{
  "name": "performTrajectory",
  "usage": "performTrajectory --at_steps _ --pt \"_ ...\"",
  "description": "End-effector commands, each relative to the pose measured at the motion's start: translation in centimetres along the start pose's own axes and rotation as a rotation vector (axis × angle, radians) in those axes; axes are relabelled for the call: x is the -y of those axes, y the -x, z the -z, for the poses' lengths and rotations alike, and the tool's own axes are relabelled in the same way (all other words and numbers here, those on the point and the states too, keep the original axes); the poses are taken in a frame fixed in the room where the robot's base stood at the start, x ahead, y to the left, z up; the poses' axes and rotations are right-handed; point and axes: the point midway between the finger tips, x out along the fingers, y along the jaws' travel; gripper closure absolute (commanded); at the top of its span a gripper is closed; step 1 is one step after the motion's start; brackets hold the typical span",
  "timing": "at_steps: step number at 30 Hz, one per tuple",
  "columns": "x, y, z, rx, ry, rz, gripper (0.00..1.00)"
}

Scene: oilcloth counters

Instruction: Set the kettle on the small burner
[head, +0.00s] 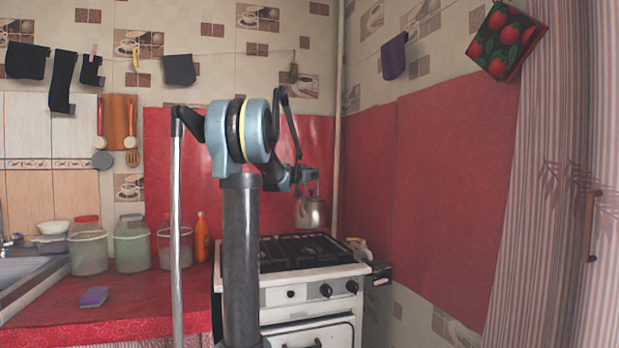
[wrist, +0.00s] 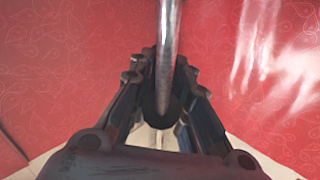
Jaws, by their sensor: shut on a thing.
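The kettle (head: 312,213) is a shiny metal one, hanging roughly upright in the air above the back right part of the stove. My gripper (head: 304,184) is shut on its handle from above. In the wrist view my gripper's fingers (wrist: 162,95) close around a metal bar, seemingly the kettle's handle (wrist: 169,45). The white stove (head: 312,277) has a dark grate (head: 290,250) on top. My arm hides the stove's left part, and I cannot make out which burner is the small one.
Left of the stove, a red counter (head: 140,310) holds several jars, an orange bottle (head: 201,238) and a purple sponge (head: 94,297). A small pale item (head: 357,246) lies beside the stove's back right corner. Red-covered walls stand close behind and right.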

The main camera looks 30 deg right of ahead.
Motion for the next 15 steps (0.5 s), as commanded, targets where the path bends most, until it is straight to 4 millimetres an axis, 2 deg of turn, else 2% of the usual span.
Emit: performTrajectory --at_steps 15 --pt "-1.5 -0.4 -3.6 -0.002 0.001 -0.009 1.0"
